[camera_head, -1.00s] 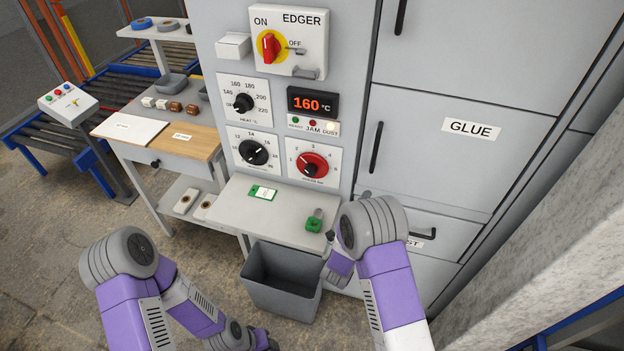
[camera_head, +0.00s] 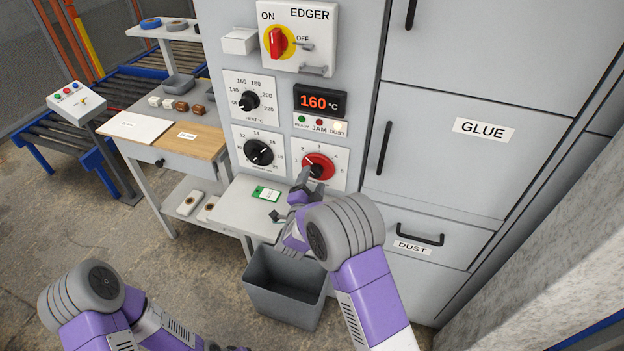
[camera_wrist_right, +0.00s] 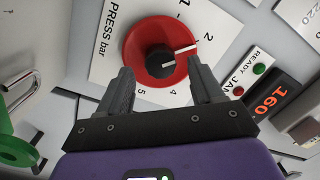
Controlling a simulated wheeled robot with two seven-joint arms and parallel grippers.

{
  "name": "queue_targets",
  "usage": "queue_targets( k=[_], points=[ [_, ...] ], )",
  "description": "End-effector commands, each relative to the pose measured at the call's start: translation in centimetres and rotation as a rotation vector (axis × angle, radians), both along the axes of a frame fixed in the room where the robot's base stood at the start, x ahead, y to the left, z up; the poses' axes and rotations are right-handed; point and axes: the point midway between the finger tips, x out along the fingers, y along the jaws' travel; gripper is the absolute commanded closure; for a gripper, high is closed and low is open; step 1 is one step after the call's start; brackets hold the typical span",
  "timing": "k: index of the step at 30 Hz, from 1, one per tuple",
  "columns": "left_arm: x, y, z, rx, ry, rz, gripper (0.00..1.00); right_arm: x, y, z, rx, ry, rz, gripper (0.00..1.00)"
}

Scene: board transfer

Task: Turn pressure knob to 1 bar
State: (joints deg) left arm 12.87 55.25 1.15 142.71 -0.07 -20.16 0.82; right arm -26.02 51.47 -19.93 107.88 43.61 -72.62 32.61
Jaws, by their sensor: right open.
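The pressure knob (camera_head: 319,166) is red with a black centre, on a white dial plate at the lower right of the edger panel. In the right wrist view the knob (camera_wrist_right: 146,34) is close ahead, and its white mark points near the 2. My right gripper (camera_head: 309,183) is in front of the knob's lower part in the head view. In the wrist view the right gripper (camera_wrist_right: 163,70) is open, with one finger at each side of the knob's near edge; I cannot tell if they touch it.
A green object (camera_wrist_right: 14,150) with a metal loop shows at the wrist view's left. A grey bin (camera_head: 283,290) stands below. The black knob (camera_head: 259,152) is left of the red one.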

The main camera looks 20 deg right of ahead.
Motion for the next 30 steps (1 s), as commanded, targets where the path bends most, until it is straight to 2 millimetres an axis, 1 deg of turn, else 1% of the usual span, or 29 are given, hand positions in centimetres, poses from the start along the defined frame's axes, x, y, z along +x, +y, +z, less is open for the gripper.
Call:
queue_targets(
  k=[1,3,6,14,17,25,30],
  points=[
    [0.0,0.0,-0.1,0.0,0.0,0.0,0.57,0.6,-0.3,-0.1,-0.001,-0.001,0.0,0.34],
    [0.0,0.0,-0.2,0.0,0.0,0.0,0.57,1.2,-0.6,-0.1,-0.002,0.001,0.0,0.34],
    [0.0,0.0,-0.2,0.0,0.0,0.0,0.57,1.6,-0.9,-0.1,-0.002,0.0,-0.001,0.34],
    [0.0,0.0,-0.2,0.0,0.0,0.0,0.57,1.7,-0.9,-0.1,-0.002,0.001,0.0,0.34],
    [0.0,0.0,-0.2,0.0,0.0,0.0,0.57,1.7,-0.9,0.0,-0.002,0.001,0.0,0.48],
    [0.0,0.0,-0.2,0.0,0.0,0.0,0.57,1.7,-0.9,0.0,-0.002,0.0,0.001,0.89],
    [0.0,0.0,-0.2,0.0,0.0,0.0,0.57,1.7,-0.9,0.0,-0.008,0.005,0.001,0.9]
  ],
)
